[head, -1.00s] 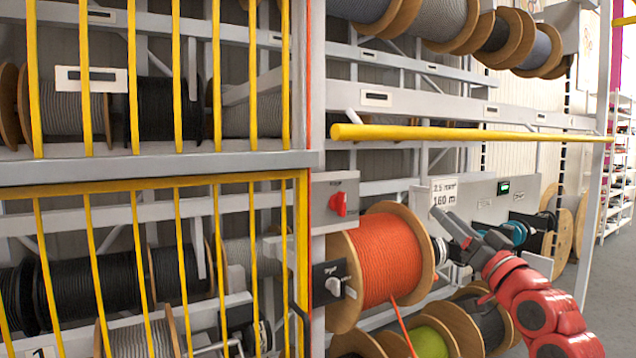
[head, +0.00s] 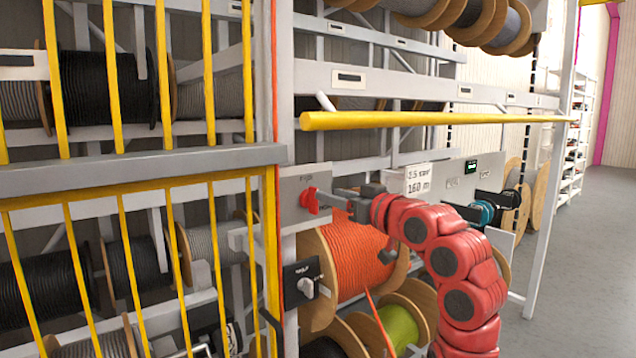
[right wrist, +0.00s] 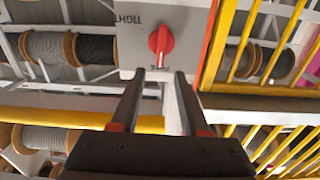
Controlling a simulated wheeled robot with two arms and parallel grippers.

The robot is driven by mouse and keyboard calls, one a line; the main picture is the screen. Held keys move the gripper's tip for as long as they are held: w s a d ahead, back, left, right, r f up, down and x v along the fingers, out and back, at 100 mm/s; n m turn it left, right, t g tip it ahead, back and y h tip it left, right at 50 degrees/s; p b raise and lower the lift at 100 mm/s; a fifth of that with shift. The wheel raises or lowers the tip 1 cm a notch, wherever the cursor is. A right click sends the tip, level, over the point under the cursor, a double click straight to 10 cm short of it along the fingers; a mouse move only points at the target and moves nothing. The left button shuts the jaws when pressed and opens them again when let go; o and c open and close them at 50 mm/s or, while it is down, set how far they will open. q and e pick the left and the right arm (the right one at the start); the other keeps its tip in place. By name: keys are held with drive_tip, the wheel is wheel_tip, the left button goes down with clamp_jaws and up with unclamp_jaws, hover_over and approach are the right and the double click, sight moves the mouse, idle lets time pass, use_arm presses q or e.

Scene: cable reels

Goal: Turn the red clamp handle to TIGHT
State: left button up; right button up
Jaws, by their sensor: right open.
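The red clamp handle (head: 310,200) is a small knob on a grey plate (head: 293,222) fixed to the rack post. It also shows in the right wrist view (right wrist: 161,46), with the word TIGHT to its left, upside down in that picture. My right gripper (head: 325,198) points at the handle from the right. In the right wrist view its two fingers (right wrist: 160,80) are apart, with nothing between them, and their tips lie just short of the handle. From these views I cannot tell whether they touch it. My left gripper is not in view.
Below is a black plate with a white knob (head: 306,288). An orange cable reel (head: 345,260) sits behind my right arm. A yellow bar (head: 430,119) runs above the arm, and a yellow-barred gate (head: 130,260) stands at the left. The floor at the right is clear.

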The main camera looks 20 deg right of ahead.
sight(312, 200)
drive_tip(key=p+x, duration=0.1)
drive_tip(key=x, duration=0.4)
drive_tip(key=shift+w+a, duration=0.1)
drive_tip(key=shift+w, duration=0.15)
clamp_jaws()
